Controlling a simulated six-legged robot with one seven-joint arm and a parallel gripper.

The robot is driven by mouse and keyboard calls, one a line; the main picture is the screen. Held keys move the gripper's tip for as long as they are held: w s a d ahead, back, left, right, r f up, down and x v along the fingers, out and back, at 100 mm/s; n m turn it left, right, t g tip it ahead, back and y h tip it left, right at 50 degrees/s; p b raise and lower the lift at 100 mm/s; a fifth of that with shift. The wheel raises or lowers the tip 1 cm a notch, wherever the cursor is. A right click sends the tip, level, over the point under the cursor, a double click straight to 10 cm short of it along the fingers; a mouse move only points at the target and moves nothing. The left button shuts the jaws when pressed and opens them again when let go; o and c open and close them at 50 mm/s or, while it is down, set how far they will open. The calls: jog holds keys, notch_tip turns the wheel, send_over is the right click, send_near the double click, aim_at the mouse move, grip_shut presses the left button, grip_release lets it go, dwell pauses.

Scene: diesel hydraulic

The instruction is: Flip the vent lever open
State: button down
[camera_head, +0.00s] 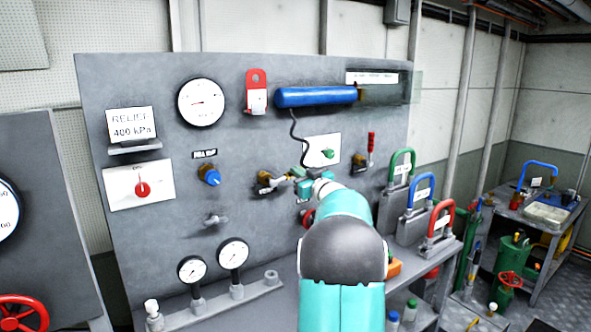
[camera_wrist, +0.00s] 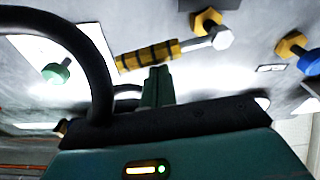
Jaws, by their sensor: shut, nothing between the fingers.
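A lever with a yellow-and-black striped grip (camera_wrist: 148,55) runs from a brass fitting (camera_wrist: 207,20) with a silver end in the wrist view. In the head view its brass fitting (camera_head: 264,178) is on the grey panel, left of my gripper. No vent label is readable, so I cannot confirm that this is the vent lever. My gripper (camera_head: 299,178) is shut and empty at the grip's end. In the wrist view its green fingers (camera_wrist: 158,82) are right beside the striped grip; I cannot tell whether they touch. My arm hides part of the panel below.
A black hose (camera_head: 296,140) hangs from a blue cylinder (camera_head: 316,96) close to my gripper. A green knob (camera_head: 328,153) is to the right, a blue knob (camera_head: 210,175) to the left. A red-handled lever (camera_head: 371,144) is further right. Gauges (camera_head: 233,253) stand below left.

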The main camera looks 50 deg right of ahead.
jog(key=shift+d+f+m, duration=0.2)
jog(key=shift+f+m, duration=0.3)
jog(key=shift+f, duration=0.25)
jog(key=shift+s, duration=0.1)
jog(key=shift+r, duration=0.1)
